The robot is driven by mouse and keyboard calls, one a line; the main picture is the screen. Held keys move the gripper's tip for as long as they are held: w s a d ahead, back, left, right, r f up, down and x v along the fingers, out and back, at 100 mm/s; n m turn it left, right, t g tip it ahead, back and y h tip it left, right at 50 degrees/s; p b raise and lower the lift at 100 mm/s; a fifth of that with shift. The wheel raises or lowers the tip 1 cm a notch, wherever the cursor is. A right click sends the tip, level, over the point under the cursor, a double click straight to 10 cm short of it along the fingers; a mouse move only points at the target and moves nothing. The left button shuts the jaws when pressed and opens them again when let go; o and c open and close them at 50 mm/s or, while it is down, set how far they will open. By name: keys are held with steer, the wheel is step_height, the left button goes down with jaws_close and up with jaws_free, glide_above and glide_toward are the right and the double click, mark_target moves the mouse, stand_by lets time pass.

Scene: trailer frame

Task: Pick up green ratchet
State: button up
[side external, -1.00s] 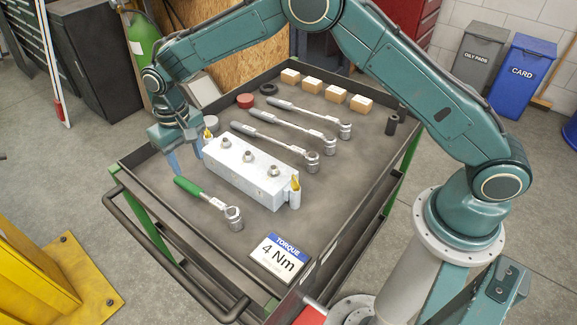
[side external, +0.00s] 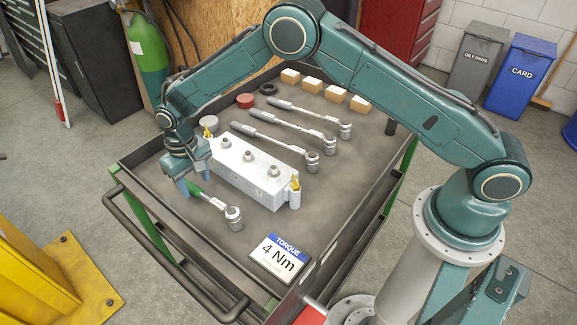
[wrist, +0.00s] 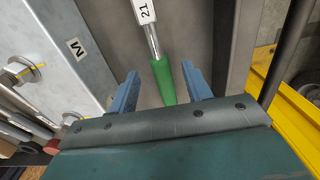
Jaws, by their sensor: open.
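The green ratchet (side external: 218,204) lies on the tray floor in front of the metal block. Its socket head points toward the torque sign, and much of its green handle is hidden by my gripper in the side view. My gripper (side external: 194,189) is open and low over the handle end. In the wrist view the green handle (wrist: 163,80) runs between the two blue fingers of my gripper (wrist: 160,84), with a gap on both sides. A white label reading 21 shows on its shaft.
The metal block (side external: 250,175) with several bolts stands close beside the ratchet. Several other ratchets (side external: 270,136) lie behind it. A torque sign (side external: 278,258) reading 4 Nm is at the front. The tray's raised rim (side external: 140,195) is near my gripper.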

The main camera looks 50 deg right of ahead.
mark_target(197, 189)
steer(key=shift+f, duration=1.8)
steer(key=shift+r, duration=0.1)
jaws_close()
